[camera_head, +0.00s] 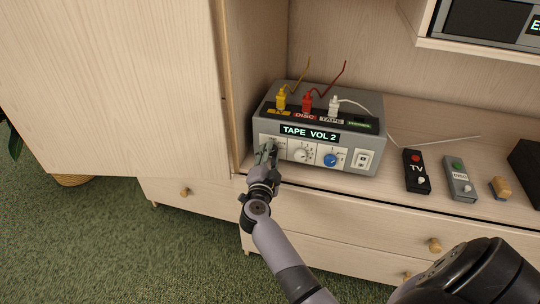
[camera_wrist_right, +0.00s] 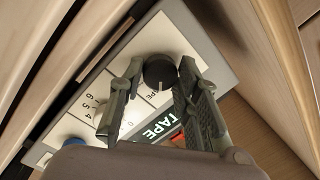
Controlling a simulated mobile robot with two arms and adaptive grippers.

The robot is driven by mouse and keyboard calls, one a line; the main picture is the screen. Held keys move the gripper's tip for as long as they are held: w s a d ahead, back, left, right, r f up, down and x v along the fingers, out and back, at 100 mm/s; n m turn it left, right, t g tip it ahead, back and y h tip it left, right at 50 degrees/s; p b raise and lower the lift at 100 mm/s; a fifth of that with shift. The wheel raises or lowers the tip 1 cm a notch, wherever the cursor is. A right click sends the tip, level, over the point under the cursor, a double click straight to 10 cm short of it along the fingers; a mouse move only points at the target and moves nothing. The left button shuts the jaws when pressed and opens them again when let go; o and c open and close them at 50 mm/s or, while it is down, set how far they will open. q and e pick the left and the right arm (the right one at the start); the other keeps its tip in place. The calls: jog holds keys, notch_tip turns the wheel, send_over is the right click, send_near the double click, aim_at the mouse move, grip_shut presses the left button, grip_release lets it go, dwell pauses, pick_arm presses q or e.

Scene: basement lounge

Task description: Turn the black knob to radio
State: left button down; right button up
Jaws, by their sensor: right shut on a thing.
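The grey switch box (camera_head: 318,113) stands on the cabinet top, and its lit display (camera_head: 309,133) reads "TAPE VOL 2". The black knob (camera_wrist_right: 159,71) is at the left end of its front panel. My right gripper (camera_head: 267,152) is at that end and mostly hides the knob in the head view. In the wrist view my right gripper (camera_wrist_right: 161,73) has one finger on each side of the knob and is shut on it. The knob's pale mark points toward a label ending in "PE", partly hidden by a finger. My left gripper is not in view.
Right of the knob are a white dial (camera_head: 301,155), a blue knob (camera_head: 330,160) and a white switch (camera_head: 363,159). Yellow, red and white plugs stand on top. A TV remote (camera_head: 417,171) and a DISC remote (camera_head: 459,178) lie to the right. A cabinet door (camera_head: 120,80) stands close on the left.

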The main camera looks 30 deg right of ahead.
jog(key=shift+c, duration=0.4)
jog(key=shift+f+m, duration=0.1)
jog(key=shift+m, duration=1.2)
jog(key=m+h+b, duration=0.1)
jog(key=m+b, duration=0.1)
jog(key=m, duration=0.4)
jog(key=shift+f, duration=0.1)
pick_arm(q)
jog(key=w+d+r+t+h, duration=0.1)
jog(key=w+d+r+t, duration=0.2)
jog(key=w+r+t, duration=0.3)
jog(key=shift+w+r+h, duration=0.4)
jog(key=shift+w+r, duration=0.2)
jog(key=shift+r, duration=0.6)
pick_arm(e)
jog(key=shift+a+m, duration=0.1)
jog(key=shift+m, duration=0.4)
jog(key=o, duration=1.1)
jog(key=shift+o, duration=0.2)
jog(key=shift+r, duration=0.2)
